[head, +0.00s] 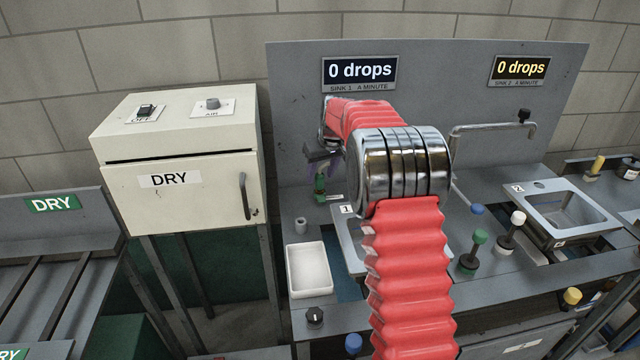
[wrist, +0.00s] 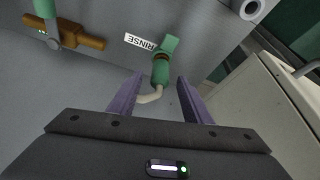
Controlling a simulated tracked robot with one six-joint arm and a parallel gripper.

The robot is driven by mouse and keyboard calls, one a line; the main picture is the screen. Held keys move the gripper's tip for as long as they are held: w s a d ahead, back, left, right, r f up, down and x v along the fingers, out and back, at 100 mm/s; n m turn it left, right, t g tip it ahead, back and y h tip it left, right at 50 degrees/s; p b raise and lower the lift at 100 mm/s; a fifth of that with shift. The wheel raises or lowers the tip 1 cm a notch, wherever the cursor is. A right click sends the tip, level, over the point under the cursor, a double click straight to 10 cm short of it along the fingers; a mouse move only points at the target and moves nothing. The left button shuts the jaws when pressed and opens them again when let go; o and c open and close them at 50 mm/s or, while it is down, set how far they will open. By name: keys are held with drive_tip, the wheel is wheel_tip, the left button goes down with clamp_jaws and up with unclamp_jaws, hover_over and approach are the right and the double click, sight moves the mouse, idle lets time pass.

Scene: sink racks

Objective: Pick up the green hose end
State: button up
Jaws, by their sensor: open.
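The green hose end (wrist: 161,68) shows in the wrist view beside a RINSE label, with a pale bent tip toward my gripper. My gripper (wrist: 160,78) has two purple fingers, open, one on each side of the hose end. I see clear space beside it and cannot tell how deep it sits between the fingers. In the head view my gripper (head: 322,152) is small and partly hidden by my red arm. The green hose end (head: 320,184) shows just below it, near the back panel.
A cream DRY cabinet (head: 180,190) stands close on the left. A white tray (head: 309,272) lies below the hose end. Sink 2 (head: 565,212) and several knobs are on the right. In the wrist view an orange-brown fitting (wrist: 75,38) is at upper left.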

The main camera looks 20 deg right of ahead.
drive_tip(key=shift+x, duration=1.25)
drive_tip(key=shift+c, duration=0.7)
clamp_jaws()
drive_tip(key=shift+r, duration=0.1)
wheel_tip(320, 180, up, 10)
